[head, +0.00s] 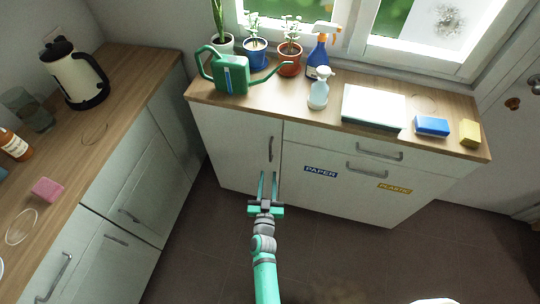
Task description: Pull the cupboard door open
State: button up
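The cupboard door (235,145) is the plain pale panel at the left end of the window-side cabinet. It looks closed, flush with the cabinet front. Its upright grey bar handle (270,148) is near the door's right edge. My gripper (268,175) is in front of the cabinet, its two green fingers apart with nothing seen between them. The fingertips appear just below the handle in the picture, and I see no contact. The exact depth between fingers and door is hard to tell.
Right of the door are a drawer (350,146) and a front labelled PAPER (320,172) and PLASTIC (395,188). A watering can (232,75), plant pots and spray bottles stand on top. A second counter (95,130) runs along the left. The dark floor before the cabinet is clear.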

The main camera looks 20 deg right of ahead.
aim_at(270, 152)
jog(key=x, duration=1.1)
grip_shut()
